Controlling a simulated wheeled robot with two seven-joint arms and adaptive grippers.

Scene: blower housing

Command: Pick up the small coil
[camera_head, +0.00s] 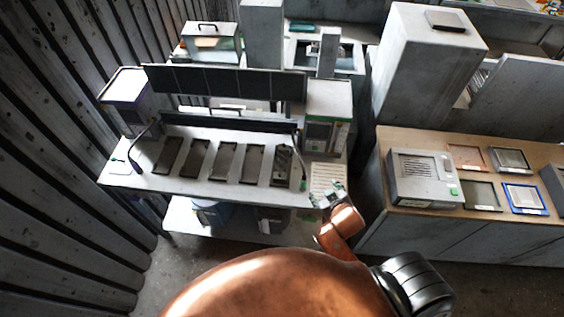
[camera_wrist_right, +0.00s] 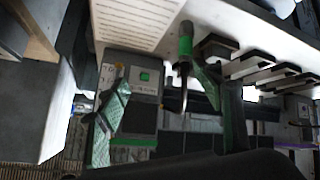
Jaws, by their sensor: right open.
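I cannot make out a small coil with certainty in either view. My right gripper (camera_head: 327,194) is at the right front corner of the white workbench (camera_head: 205,191), beside a printed sheet (camera_head: 327,177). In the right wrist view, the gripper (camera_wrist_right: 160,85) has its green-tipped fingers spread apart, with nothing held between them. A pointed tool with a green handle (camera_wrist_right: 185,48) shows near the right finger, and I cannot tell its distance. My left gripper is in neither view.
Several dark slots or trays (camera_head: 224,161) line the workbench. On the right, a wooden-topped counter (camera_head: 400,139) holds a grey device (camera_head: 422,176) and several framed plates. Floor shows between.

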